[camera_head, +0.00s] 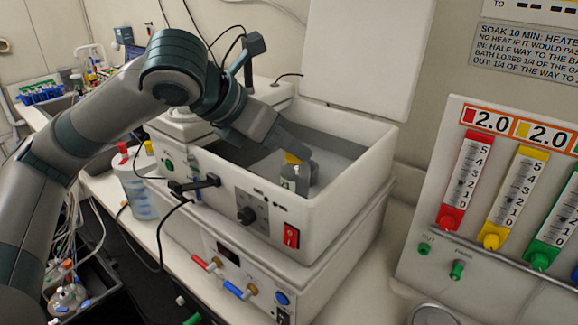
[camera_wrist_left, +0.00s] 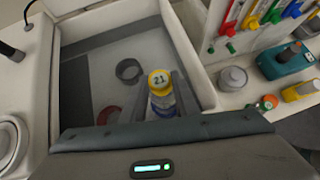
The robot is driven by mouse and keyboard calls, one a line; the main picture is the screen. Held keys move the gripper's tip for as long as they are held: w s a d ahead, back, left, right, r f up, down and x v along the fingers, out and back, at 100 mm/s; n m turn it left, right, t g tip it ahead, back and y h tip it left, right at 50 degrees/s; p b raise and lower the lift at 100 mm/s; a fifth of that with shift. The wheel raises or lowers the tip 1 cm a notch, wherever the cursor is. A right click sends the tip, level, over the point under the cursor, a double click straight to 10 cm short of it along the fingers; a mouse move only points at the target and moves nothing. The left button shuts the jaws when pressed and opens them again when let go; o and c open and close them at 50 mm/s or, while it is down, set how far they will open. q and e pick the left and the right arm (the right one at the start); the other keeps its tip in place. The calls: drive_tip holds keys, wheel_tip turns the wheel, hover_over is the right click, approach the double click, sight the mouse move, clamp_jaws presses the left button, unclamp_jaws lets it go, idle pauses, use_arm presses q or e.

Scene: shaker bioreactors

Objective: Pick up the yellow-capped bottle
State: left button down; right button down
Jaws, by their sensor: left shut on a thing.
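The yellow-capped bottle (camera_wrist_left: 160,88) is between the two fingers of my left gripper (camera_wrist_left: 163,100) in the left wrist view, its cap marked "21". The left gripper is shut on the bottle. The bottle looks roughly upright. Its lower part is hidden by the box's front wall in the head view, so I cannot tell whether it touches the floor. My right gripper is not in view.
A dark ring holder (camera_wrist_left: 129,70) and a reddish ring (camera_wrist_left: 108,115) lie on the box floor. The box walls surround the gripper. A raised lid (camera_head: 368,50) stands behind. A flowmeter panel (camera_head: 500,190) is at the right, and a large bottle (camera_head: 138,190) stands left.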

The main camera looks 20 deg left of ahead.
use_arm(q)
drive_tip(key=shift+r, duration=1.95)
